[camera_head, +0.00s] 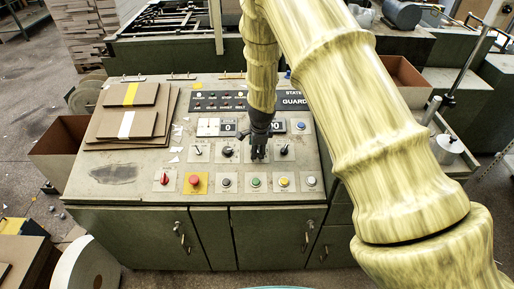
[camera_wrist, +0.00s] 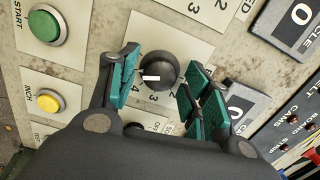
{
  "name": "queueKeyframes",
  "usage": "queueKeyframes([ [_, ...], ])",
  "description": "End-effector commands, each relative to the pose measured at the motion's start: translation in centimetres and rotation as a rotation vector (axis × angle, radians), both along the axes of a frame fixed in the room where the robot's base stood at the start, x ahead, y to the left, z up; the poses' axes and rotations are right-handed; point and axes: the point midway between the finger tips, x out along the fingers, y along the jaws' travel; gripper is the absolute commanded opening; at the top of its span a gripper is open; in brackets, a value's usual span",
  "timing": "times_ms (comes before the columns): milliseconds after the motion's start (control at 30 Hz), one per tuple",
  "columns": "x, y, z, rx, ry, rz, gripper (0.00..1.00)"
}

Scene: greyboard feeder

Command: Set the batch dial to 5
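A round black dial (camera_wrist: 158,71) with a white pointer mark sits on a cream plate with printed numbers in the wrist view. The mark points to the left of the picture; small numbers, seemingly 2, 3 and 4, show along its lower edge. I cannot read the dial's name. My gripper (camera_head: 259,152) is low over the panel's dial row and covers this dial in the head view. In the wrist view its teal-padded fingers stand open on both sides of the dial, with gaps visible. Whether either pad touches it is unclear.
The sloped control panel (camera_head: 119,185) carries a green START button (camera_wrist: 45,25), a yellow INCH button (camera_wrist: 46,102), a red button (camera_head: 194,181) and other dials, one at the right (camera_head: 284,149). A counter display (camera_wrist: 300,14) reads 0. Stacked boards (camera_head: 128,112) lie on the left.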

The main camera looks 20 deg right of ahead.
Motion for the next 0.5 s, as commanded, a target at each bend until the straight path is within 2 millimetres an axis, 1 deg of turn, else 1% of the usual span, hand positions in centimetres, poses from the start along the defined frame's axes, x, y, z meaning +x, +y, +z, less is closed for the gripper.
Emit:
queueKeyframes([
  [333, 0.0, -0.1, 0.2, -0.001, -0.001, 0.000, 0.52],
  [433, -0.1, -0.1, 0.8, -0.002, -0.002, 0.001, 0.52],
  [500, -0.3, 0.0, 1.6, -0.002, -0.003, 0.001, 0.52],
])
